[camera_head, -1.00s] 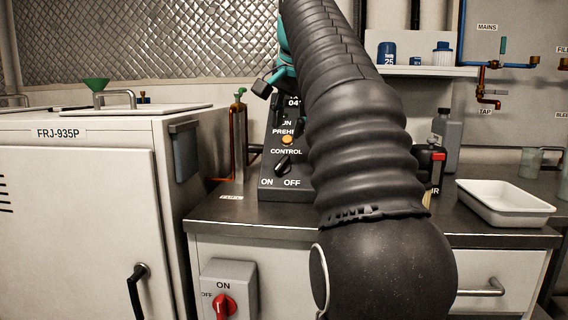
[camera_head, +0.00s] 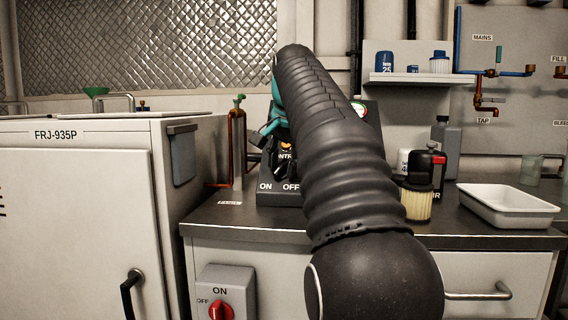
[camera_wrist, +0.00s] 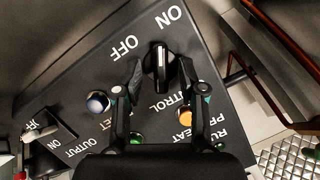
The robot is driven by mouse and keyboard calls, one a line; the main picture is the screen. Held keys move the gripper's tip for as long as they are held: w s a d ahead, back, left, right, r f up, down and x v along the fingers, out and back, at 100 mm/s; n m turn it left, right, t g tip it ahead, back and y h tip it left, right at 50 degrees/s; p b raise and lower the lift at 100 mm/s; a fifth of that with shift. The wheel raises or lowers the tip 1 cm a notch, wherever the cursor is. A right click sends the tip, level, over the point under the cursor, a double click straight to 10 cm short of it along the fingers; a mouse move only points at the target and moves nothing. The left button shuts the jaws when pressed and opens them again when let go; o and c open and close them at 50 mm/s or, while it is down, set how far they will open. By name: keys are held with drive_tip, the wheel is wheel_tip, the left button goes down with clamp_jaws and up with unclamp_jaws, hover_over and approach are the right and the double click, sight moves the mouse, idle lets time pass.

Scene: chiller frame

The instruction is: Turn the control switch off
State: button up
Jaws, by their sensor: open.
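The control switch (camera_wrist: 161,66) is a black knob with a white line on the dark sloping panel (camera_wrist: 75,80). In the wrist view its line runs nearly straight up, closer to the ON label than to OFF. My gripper (camera_wrist: 159,80) is open, with one finger on each side of the knob. I cannot tell whether either finger touches it. In the head view my gripper (camera_head: 281,150) is over the panel, and my arm hides much of the panel's right side.
An orange lamp (camera_wrist: 185,118), a blue button (camera_wrist: 97,102) and a second ON/OFF switch (camera_wrist: 42,134) sit close by on the panel. A red rotary switch (camera_head: 220,309) is on the bench front. A gas-cylinder-like bottle (camera_head: 237,150) stands left; a filter jar (camera_head: 418,200) stands right.

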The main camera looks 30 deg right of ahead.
clamp_jaws()
drive_tip(key=shift+r+p, duration=0.1)
drive_tip(key=shift+p, duration=0.3)
drive_tip(key=n+p, duration=0.2)
drive_tip(key=p, duration=0.1)
drive_tip(key=shift+w+a+r+g+h, duration=0.1)
drive_tip(key=shift+r+g+h, duration=0.1)
drive_tip(key=shift+g+h, duration=0.15)
drive_tip(key=n+p, duration=0.2)
drive_tip(key=p, duration=0.1)
drive_tip(key=shift+a+n+g+h, duration=0.1)
drive_tip(key=shift+n+g+h, duration=0.15)
drive_tip(key=shift+n+g, duration=0.15)
drive_tip(key=shift+w+f+n+h+p, duration=0.15)
drive_tip(key=shift+n+h+p, duration=0.1)
drive_tip(key=shift+n, duration=0.35)
drive_tip(key=shift+s+f+n+h+p, duration=0.15)
drive_tip(key=shift+n+p, duration=0.1)
drive_tip(key=shift+n, duration=0.35)
drive_tip(key=shift+w+a+f+n+g+h, duration=0.1)
drive_tip(key=shift+n+g+h, duration=0.15)
drive_tip(key=shift+n, duration=0.55)
drive_tip(key=shift+w+a+n+g+h, duration=0.1)
drive_tip(key=shift+n+h, duration=0.25)
drive_tip(key=shift+n, duration=0.45)
